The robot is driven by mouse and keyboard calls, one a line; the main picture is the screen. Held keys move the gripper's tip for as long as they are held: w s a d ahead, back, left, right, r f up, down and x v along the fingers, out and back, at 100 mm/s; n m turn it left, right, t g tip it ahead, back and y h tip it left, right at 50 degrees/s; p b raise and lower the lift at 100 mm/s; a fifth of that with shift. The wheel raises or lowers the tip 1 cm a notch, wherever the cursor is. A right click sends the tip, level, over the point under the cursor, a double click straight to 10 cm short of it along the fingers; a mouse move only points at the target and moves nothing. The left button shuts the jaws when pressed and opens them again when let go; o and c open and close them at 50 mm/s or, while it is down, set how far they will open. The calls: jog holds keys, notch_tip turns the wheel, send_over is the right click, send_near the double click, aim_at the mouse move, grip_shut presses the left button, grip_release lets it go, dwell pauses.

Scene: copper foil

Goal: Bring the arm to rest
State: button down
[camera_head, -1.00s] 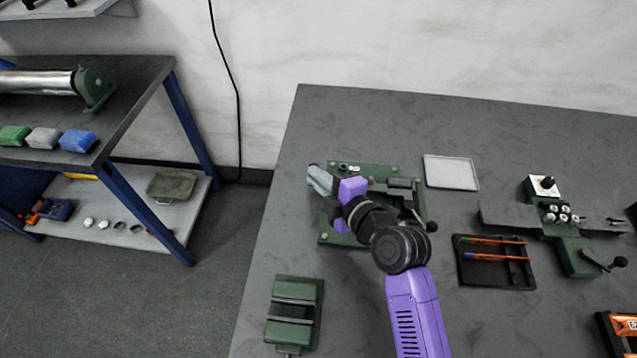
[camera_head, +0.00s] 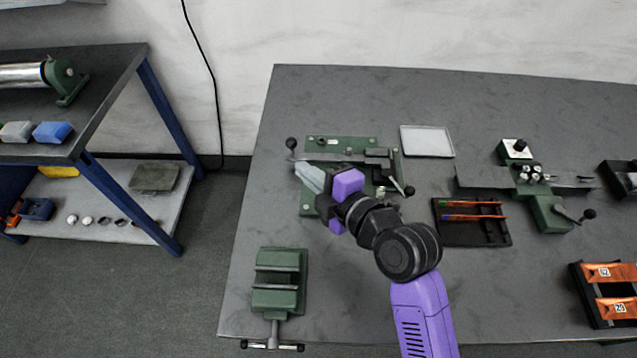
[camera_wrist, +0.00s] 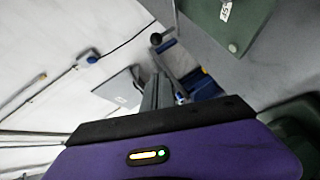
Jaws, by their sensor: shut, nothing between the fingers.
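My purple and black arm reaches up from the bottom of the head view. My gripper (camera_head: 309,178) is at its far end, pointing left above the green bench fixture (camera_head: 368,152). Its grey fingers look closed together with nothing held. The arm hides part of the fixture. In the wrist view my gripper (camera_wrist: 157,95) shows edge on, and a dark green plate with a small white tag (camera_wrist: 250,15) lies at the upper right.
The green vise (camera_head: 279,283) stands at the table's front left. A light grey tray (camera_head: 427,141), a black rack with pens (camera_head: 472,221), a green clamp device (camera_head: 545,190) and copper pieces (camera_head: 608,290) lie to the right. A blue-legged shelf unit (camera_head: 160,105) stands left.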

jog(key=shift+v, duration=1.95)
jog(key=shift+a, duration=0.15)
notch_tip(320, 180, up, 4)
jog(key=w+d+m+t+h, duration=0.1)
jog(key=w+d+m+t, duration=0.1)
jog(key=m, duration=0.3)
jog(key=s+d+f+m+t+h, duration=0.2)
jog(key=s+d+m+t+h, duration=0.2)
jog(key=s+d+m, duration=0.45)
jog(key=s+d+f+m+g+h, duration=0.1)
jog(key=s+d+m, duration=0.2)
jog(key=s, duration=0.6)
jog(key=s+d+f+m+g+h, duration=0.1)
jog(key=s+d+m+h, duration=0.1)
jog(key=s, duration=0.7)
jog(key=s+d+f+m+h, duration=0.1)
jog(key=s+d+m, duration=0.3)
jog(key=s, duration=0.5)
jog(key=shift+d+f+g, duration=0.35)
jog(key=shift+f+g, duration=0.05)
jog(key=shift+f, duration=0.05)
jog(key=shift+w, duration=0.1)
